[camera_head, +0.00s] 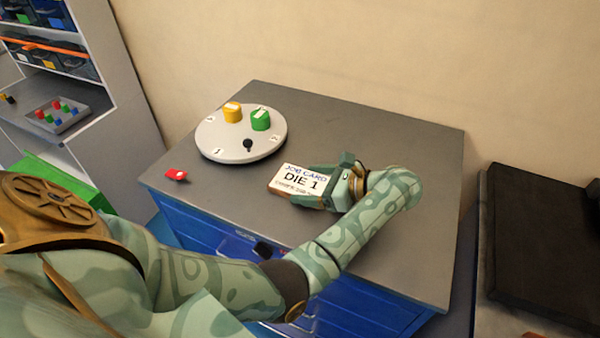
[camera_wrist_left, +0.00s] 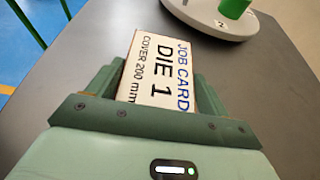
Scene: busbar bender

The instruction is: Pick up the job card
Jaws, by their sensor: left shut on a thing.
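The job card (camera_head: 290,180) is a white block-like card printed "JOB CARD", "DIE 1" and a smaller line. It is at the grey cabinet top (camera_head: 390,240), right of the round turntable. My left gripper (camera_head: 327,184) is shut on the card's right end in the head view. In the left wrist view the card (camera_wrist_left: 160,75) sits between the two green fingers of my left gripper (camera_wrist_left: 158,92). I cannot tell whether the card touches the top or is just above it. My right gripper is not in view.
A round white turntable (camera_head: 225,150) carries a yellow block (camera_head: 232,112), a green block (camera_head: 261,120) and a black knob (camera_head: 248,144). A small red object (camera_head: 176,175) lies near the left edge. A shelf with bins (camera_head: 55,60) stands left, a dark slab (camera_head: 545,240) right.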

